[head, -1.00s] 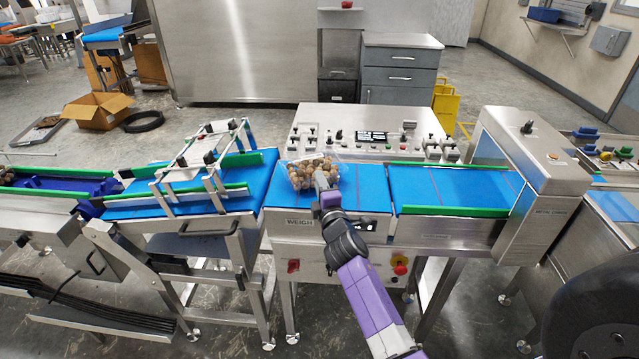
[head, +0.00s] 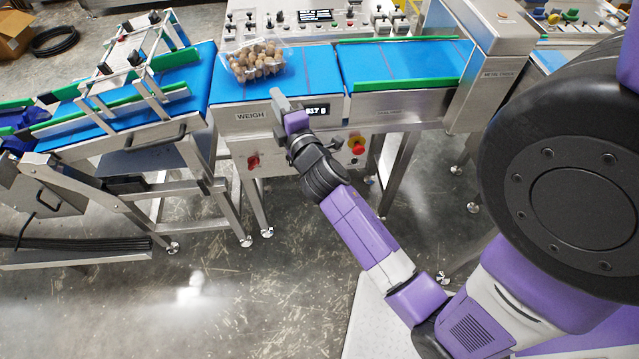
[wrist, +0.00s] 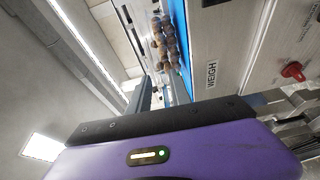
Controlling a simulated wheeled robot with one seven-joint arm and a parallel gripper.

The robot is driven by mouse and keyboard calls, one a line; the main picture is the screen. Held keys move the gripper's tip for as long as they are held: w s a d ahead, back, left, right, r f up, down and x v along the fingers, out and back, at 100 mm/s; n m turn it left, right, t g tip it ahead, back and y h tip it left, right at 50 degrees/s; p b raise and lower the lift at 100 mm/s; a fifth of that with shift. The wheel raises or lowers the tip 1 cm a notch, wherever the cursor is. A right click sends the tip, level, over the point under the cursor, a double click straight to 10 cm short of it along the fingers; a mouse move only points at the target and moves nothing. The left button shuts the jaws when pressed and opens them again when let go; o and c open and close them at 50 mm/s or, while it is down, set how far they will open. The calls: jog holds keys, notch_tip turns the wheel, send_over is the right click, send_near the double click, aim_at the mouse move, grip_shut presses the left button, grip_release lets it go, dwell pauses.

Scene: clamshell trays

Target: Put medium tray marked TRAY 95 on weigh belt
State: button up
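A clear clamshell tray (head: 255,62) filled with brown round items sits on the blue weigh belt (head: 228,90), above the WEIGH label. It also shows in the wrist view (wrist: 163,42), with the items seen along the belt's edge. Its marking is not legible. My gripper (head: 278,95) is at the front edge of the weigh belt, below and right of the tray and apart from it. Nothing shows held in it.
The weigh display (head: 316,109) is partly hidden by my gripper and shows a reading ending in g. A green-railed belt (head: 400,62) lies to the right, leading to a metal check housing (head: 490,60). A railed infeed belt (head: 185,75) lies left. A red stop button (head: 357,147) is below.

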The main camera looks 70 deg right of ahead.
jog(key=s+a+f+m+t+y, duration=0.1)
jog(key=s+a+f+y, duration=0.1)
jog(key=a, duration=0.5)
jog(key=s+a+f+m+t+y, duration=0.1)
jog(key=s+a+y, duration=0.15)
jog(key=a, duration=0.55)
jog(key=s+a+f+m+t+y, duration=0.1)
jog(key=s+a+f+y, duration=0.1)
jog(key=a, duration=0.5)
jog(key=s+a+r+m+y, duration=0.2)
jog(key=s+a+r+y, duration=0.1)
jog(key=s+a, duration=0.3)
jog(key=s+a+r+m+y, duration=0.3)
jog(key=s+a+y, duration=0.1)
jog(key=s+a, duration=0.3)
jog(key=shift+v, duration=0.95)
jog(key=shift+r, duration=0.1)
